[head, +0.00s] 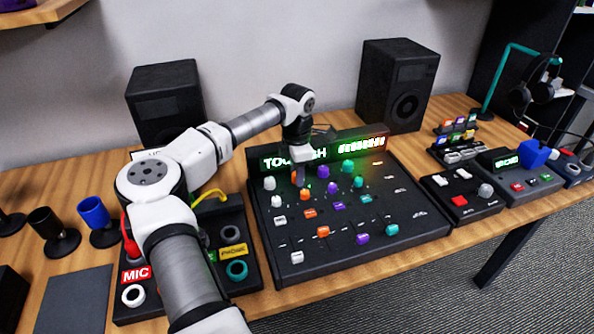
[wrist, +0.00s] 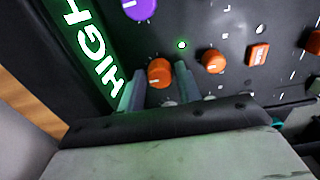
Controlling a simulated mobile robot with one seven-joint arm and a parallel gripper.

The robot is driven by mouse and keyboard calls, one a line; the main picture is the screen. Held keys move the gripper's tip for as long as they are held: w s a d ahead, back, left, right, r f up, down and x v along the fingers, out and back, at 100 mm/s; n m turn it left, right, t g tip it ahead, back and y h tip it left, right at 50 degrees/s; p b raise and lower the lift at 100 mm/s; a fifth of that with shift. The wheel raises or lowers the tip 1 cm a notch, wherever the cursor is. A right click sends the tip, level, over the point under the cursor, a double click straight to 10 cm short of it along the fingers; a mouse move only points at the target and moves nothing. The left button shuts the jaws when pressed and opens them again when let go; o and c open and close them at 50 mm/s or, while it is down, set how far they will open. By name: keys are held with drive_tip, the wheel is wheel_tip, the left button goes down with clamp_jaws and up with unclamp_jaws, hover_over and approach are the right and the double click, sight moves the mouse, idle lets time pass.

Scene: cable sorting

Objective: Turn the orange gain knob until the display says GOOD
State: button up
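The display (head: 275,159) on the mixer's back edge is lit green. It starts with "TOO" in the head view, with my gripper hiding part; "HIGH" (wrist: 92,45) reads in the wrist view. The orange knob closest to the display (wrist: 160,72) sits between my gripper's two fingers (wrist: 161,80), which look closed onto its sides. In the head view my gripper (head: 298,172) points down at the back row of knobs and mostly covers that knob. A second orange knob (wrist: 212,62) stands just in front of it, clear of the fingers. Any knob label is unreadable.
A purple knob (wrist: 140,8) and a white knob (head: 269,183) flank the held one. Other knobs and buttons fill the mixer (head: 400,225). Two speakers (head: 398,85) stand behind. A cable tray (head: 240,205) lies left; a control box (head: 460,198) lies right.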

drive_tip(key=c, duration=0.6)
drive_tip(key=shift+n+b, duration=0.4)
drive_tip(key=shift+n, duration=2)
drive_tip(key=o, duration=0.7)
wheel_tip(320, 180, up, 14)
drive_tip(key=shift+f+b, duration=0.1)
drive_tip(key=shift+b, duration=0.45)
